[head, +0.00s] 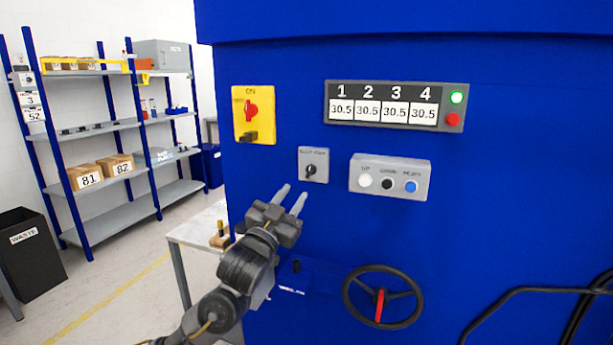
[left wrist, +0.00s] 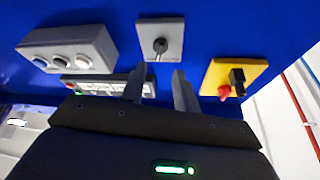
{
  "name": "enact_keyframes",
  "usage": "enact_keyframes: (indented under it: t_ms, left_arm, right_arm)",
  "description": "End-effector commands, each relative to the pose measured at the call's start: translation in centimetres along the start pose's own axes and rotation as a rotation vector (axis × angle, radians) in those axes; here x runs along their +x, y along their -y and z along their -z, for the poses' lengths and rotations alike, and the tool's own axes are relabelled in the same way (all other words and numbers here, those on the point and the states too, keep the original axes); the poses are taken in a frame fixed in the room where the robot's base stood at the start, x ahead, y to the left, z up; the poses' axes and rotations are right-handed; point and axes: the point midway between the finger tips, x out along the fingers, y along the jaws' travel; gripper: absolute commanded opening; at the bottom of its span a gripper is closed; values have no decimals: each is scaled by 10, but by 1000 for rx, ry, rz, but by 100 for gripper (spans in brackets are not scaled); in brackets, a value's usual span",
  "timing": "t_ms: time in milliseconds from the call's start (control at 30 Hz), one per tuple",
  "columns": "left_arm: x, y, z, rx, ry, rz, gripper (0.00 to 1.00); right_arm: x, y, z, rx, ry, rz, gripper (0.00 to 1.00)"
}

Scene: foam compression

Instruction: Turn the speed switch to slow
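The speed switch (head: 312,165) is a small grey plate with a black knob on the blue machine front, between the yellow power switch and the grey button box. It also shows in the left wrist view (left wrist: 160,40), at the top middle, with its knob uncovered. My left gripper (head: 291,197) is open and empty. Its two fingers point up toward the switch from just below it in the head view. In the left wrist view the fingertips (left wrist: 157,80) stand apart, with the switch beyond the gap and no contact visible. My right gripper is not in view.
A yellow power switch (head: 253,115) is left of the speed switch. A grey box (head: 390,177) with white, black and blue buttons is right of it. A display panel (head: 394,106) is above. A black handwheel (head: 383,297) is below. Shelves (head: 110,128) stand at the left.

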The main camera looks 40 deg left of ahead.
Motion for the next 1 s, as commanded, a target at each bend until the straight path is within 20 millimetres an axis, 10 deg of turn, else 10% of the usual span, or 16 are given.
enact_keyframes:
  t_ms: [400, 867, 1000]
  left_arm:
    - [72, 1, 2, 1, 1, 2, 31]
    - [83, 0, 0, 2, 1, 0, 31]
    - [82, 0, 0, 2, 1, 0, 12]
  right_arm:
    - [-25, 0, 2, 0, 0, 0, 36]
    - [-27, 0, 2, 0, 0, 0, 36]
    - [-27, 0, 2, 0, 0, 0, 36]
